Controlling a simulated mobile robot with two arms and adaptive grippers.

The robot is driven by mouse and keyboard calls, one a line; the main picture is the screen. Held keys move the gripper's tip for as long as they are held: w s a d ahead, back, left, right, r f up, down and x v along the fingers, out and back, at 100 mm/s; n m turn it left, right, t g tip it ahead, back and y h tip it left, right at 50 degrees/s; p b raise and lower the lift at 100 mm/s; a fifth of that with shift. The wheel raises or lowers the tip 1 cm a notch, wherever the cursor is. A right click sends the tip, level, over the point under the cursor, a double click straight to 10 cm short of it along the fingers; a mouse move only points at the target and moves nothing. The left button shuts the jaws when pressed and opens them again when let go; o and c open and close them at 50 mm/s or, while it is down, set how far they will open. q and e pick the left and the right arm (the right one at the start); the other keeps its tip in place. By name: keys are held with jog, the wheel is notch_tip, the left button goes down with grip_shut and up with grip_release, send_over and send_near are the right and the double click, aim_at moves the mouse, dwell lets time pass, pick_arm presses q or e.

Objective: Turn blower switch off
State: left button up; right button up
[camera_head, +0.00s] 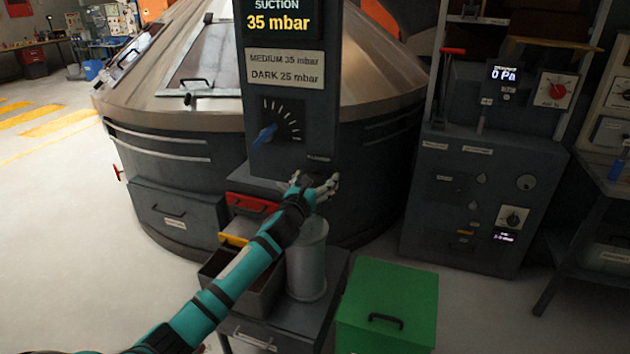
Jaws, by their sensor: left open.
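A dark control post (292,140) stands in the middle, with a display (278,20) reading "SUCTION 35 mbar". Below it is a plate (285,69) listing medium 35 mbar and dark 25 mbar. A blue pointer knob (265,135) sits on a dial of white marks. A small label (318,158) is at the post's lower right, too small to read surely. My left gripper (316,180) is open just below this label, in front of the post's lower edge. No blower switch can be made out; the gripper may hide it. My right gripper is out of view.
A grey cylinder (307,262) stands below my left gripper, beside open bins with red (251,204) and yellow fronts. A green box (388,305) is on the floor. A large metal drum (175,150) is behind the post. A grey cabinet (470,200) stands at right.

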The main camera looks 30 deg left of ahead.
pick_arm(q)
jog(key=c, duration=1.1)
jog(key=shift+c, duration=0.3)
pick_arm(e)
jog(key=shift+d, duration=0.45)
